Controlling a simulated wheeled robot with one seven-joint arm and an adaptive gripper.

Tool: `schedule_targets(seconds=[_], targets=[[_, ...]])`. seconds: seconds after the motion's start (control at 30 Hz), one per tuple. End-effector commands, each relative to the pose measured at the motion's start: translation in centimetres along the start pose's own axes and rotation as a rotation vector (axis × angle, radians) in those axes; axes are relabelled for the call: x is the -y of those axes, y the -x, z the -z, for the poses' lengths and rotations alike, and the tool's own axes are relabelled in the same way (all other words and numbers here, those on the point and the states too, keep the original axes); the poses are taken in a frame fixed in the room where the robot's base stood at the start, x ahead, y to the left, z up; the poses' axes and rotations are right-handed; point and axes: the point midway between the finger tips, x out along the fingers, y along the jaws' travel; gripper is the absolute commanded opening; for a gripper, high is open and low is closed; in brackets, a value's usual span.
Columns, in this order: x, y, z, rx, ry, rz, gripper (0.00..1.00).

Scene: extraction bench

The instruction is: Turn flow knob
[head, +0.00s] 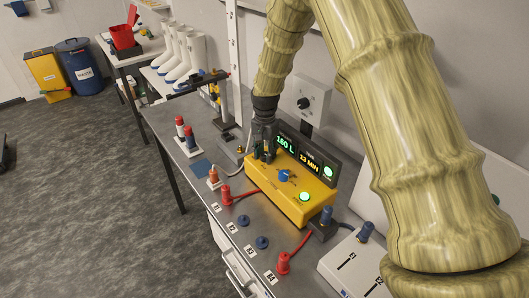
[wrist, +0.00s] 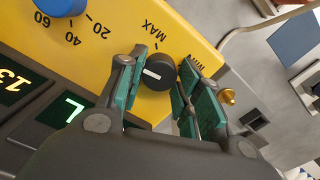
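The flow knob (wrist: 157,73) is a small black dial with a white pointer line, set between the MAX and MIN marks on a yellow unit (head: 292,205). The yellow panel also fills the upper part of the wrist view (wrist: 190,40). My gripper (wrist: 163,70) is open, its green-padded fingers on either side of the knob, with narrow gaps visible. Any contact is hard to tell. In the head view my gripper (head: 265,154) points down over the unit's far left end and hides the knob.
A blue dial (head: 284,175) and a green lit button (head: 305,196) share the panel. A display (head: 297,149) reading "180 L" and "13 MIN" stands behind. Red plugs (head: 225,192) with cables and a retort stand (head: 228,115) are close by on the bench.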

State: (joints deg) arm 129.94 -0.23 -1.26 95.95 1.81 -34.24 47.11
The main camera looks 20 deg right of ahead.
Motion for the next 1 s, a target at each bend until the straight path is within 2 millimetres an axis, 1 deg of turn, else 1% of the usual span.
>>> schedule_targets(seconds=[0.03,0.1,0.47,0.57,0.9,1.0], targets=[[0.15,0.09,0.0,-0.002,0.0,0.004,0.17],[0.18,0.14,0.01,-0.002,0.0,0.005,0.07],[0.11,0.24,0.02,-0.002,0.018,0.005,0.07],[0.14,0.21,0.03,-0.001,0.073,0.006,0.08],[0.16,0.27,0.05,-0.003,0.37,0.006,0.07],[0.15,0.32,0.07,-0.003,0.419,0.006,0.07]])
